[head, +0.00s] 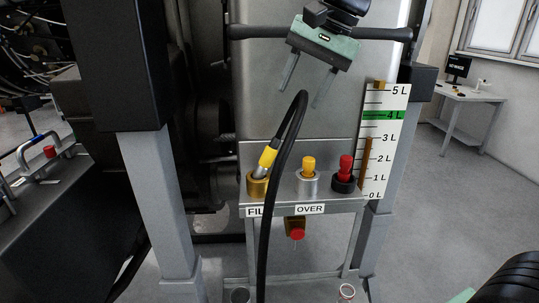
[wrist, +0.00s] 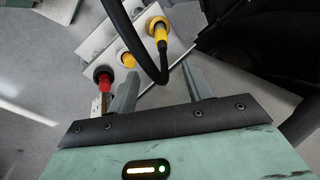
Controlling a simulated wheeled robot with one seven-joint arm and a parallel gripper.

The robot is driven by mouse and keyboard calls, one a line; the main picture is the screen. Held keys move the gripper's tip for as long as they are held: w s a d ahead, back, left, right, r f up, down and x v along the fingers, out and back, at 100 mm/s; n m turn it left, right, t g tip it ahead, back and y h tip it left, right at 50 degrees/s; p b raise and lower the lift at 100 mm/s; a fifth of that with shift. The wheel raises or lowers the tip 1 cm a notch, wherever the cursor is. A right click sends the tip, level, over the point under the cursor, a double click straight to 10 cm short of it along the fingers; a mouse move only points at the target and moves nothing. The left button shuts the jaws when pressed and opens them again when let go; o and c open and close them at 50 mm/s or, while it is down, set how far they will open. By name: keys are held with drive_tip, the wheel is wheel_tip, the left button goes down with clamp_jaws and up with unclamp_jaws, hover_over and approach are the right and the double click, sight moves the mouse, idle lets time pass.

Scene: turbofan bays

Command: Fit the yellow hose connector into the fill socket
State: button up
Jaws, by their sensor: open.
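The yellow hose connector (head: 267,159) leans to the upper right, with its grey metal nose at the mouth of the brass fill socket (head: 257,187). I cannot tell how deep the nose sits. A black hose (head: 293,118) arches up from the connector and drops in front of the panel, partly covering the FILL label. My gripper (head: 299,98) is open and empty above the connector. In the wrist view the connector (wrist: 161,37) and fill socket (wrist: 155,22) lie beyond the fingertips, and the hose crosses between the fingers (wrist: 161,69).
Right of the fill socket stand a silver OVER socket with a yellow cap (head: 308,167) and a red-capped fitting (head: 345,168). A litre gauge (head: 385,140) has a brown column near 3 L and a green band at 4 L. A grey post (head: 158,190) stands at left.

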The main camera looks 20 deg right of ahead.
sight(277, 139)
drive_tip(key=p+x, duration=0.1)
drive_tip(key=x, duration=0.4)
drive_tip(key=p+x, duration=0.1)
drive_tip(key=x, duration=0.5)
drive_tip(key=shift+w+f+p, duration=0.25)
drive_tip(key=shift+w+p, duration=0.05)
drive_tip(key=shift+p, duration=0.1)
drive_tip(key=shift+p+x, duration=1)
drive_tip(key=shift+x, duration=1.65)
drive_tip(key=shift+a, duration=0.1)
clamp_jaws()
